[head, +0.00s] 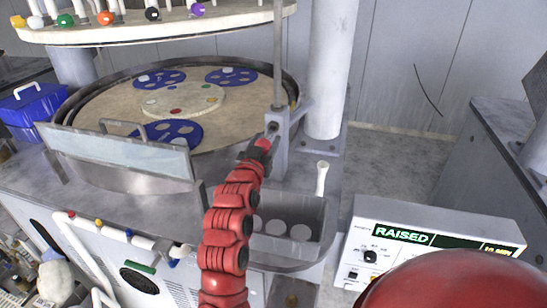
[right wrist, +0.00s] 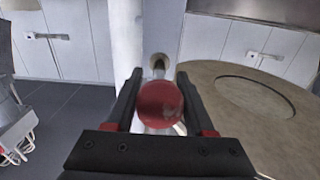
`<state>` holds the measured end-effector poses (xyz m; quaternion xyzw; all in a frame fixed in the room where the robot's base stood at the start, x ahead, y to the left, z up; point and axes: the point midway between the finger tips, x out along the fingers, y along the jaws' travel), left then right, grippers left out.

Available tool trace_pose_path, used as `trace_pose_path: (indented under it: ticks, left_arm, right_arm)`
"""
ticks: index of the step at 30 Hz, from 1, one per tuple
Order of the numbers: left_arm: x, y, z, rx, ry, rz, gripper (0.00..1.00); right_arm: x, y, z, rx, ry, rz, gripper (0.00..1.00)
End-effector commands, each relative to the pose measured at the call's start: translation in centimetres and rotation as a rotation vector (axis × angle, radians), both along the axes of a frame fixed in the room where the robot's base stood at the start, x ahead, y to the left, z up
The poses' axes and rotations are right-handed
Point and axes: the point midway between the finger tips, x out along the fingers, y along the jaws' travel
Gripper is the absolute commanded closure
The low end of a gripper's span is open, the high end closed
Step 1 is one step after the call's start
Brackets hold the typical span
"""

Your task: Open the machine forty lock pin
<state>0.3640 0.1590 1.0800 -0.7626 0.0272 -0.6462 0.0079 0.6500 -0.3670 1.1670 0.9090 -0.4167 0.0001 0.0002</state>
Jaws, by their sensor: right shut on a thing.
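The lock pin's round red knob (right wrist: 160,103) sits between the two black fingers of my right gripper (right wrist: 158,80) in the right wrist view. The fingers are shut on it. A short metal shaft (right wrist: 159,66) runs from the knob towards a round hole in a pale block. In the head view my right gripper (head: 258,150) is at the grey bracket (head: 279,132) beside the round platen, below a vertical rod. The gripper partly hides the knob there. My left gripper is not in view.
The platen (head: 120,112) carries several blue discs, with a clear guard (head: 120,155) at its front. A thick white column (head: 325,70) stands just right of the bracket. A control box (head: 430,245) reading "RAISED" is at lower right. An open tray (head: 290,215) lies below the bracket.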

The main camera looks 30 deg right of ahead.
Motion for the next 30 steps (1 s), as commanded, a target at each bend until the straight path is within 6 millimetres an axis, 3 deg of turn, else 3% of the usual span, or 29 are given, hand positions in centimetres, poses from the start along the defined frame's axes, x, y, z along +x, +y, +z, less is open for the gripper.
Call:
trace_pose_path:
  ticks: [13, 14, 18, 30]
  left_arm:
    - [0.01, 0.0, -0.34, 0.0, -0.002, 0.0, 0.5]
    - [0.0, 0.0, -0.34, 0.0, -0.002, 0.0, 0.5]
    - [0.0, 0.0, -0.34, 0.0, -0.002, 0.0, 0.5]
    - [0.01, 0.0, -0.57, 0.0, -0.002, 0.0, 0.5]
  right_arm:
    - [-0.61, 0.37, 0.33, 0.0, -0.003, -0.003, 1.0]
    - [-0.61, 0.37, 0.33, 0.0, -0.003, -0.003, 0.43]
    - [-0.61, 0.36, 0.34, 0.0, -0.003, -0.003, 0.18]
    - [-0.89, 0.84, 0.29, -0.002, -0.004, -0.001, 0.17]
